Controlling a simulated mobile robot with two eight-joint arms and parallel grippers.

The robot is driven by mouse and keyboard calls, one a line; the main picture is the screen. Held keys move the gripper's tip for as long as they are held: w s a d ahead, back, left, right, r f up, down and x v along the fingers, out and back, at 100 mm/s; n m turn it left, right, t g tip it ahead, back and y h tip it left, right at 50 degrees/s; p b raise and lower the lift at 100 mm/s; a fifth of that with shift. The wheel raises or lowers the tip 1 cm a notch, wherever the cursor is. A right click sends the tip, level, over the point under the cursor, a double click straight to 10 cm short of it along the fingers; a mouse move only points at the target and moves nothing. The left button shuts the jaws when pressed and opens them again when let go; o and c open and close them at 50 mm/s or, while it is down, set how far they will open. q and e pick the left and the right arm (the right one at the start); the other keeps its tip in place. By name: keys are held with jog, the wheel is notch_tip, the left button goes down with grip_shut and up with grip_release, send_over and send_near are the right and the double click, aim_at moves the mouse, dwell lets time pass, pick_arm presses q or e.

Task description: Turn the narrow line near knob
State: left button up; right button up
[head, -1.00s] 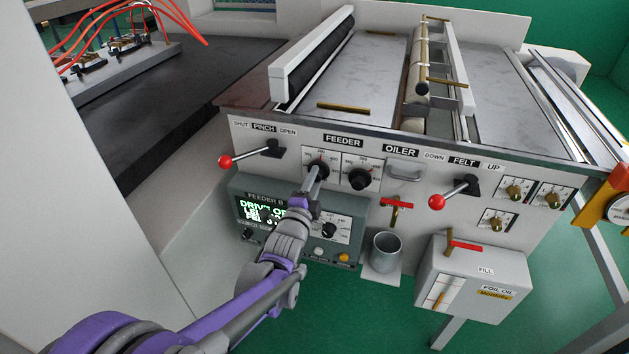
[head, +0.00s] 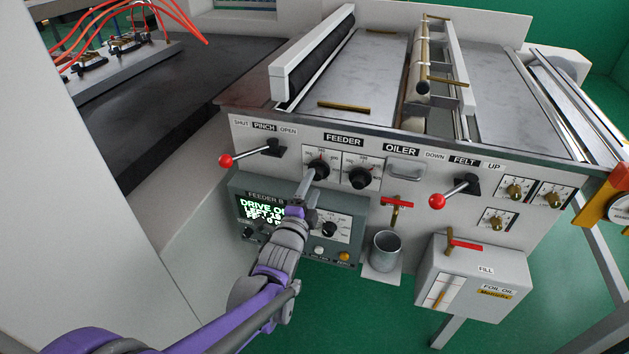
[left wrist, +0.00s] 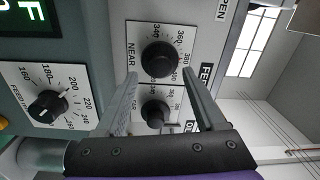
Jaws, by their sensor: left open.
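The near knob is a round black knob (head: 318,169) on the left of two white dials under the FEEDER label. In the left wrist view the same knob (left wrist: 160,58) shows beside the word NEAR, with a numbered scale around it. My left gripper (head: 314,178) is just in front of and below this knob in the head view. In the left wrist view my left gripper (left wrist: 160,74) is open, its two fingers apart with the knob between their tips' directions; contact cannot be told. My right gripper is not in view.
A second black knob (head: 360,178) is close on the right. A grey feeder control box (head: 345,205) with a lit display lies below. A red-balled pinch lever (head: 226,160) is at the left, a felt lever (head: 437,201) at the right, and a metal cup (head: 385,252) below.

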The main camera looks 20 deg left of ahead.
pick_arm(q)
jog(key=s, duration=0.7)
jog(key=shift+s, duration=0.4)
jog(key=shift+a+f, duration=0.1)
jog(key=s+f+n+g+p, duration=0.1)
jog(key=s+n+g+p, duration=1)
jog(key=s, duration=1.3)
jog(key=n+g, duration=0.2)
jog(key=n, duration=0.3)
jog(key=shift+s+a+f, duration=0.15)
jog(key=shift+s, duration=0.25)
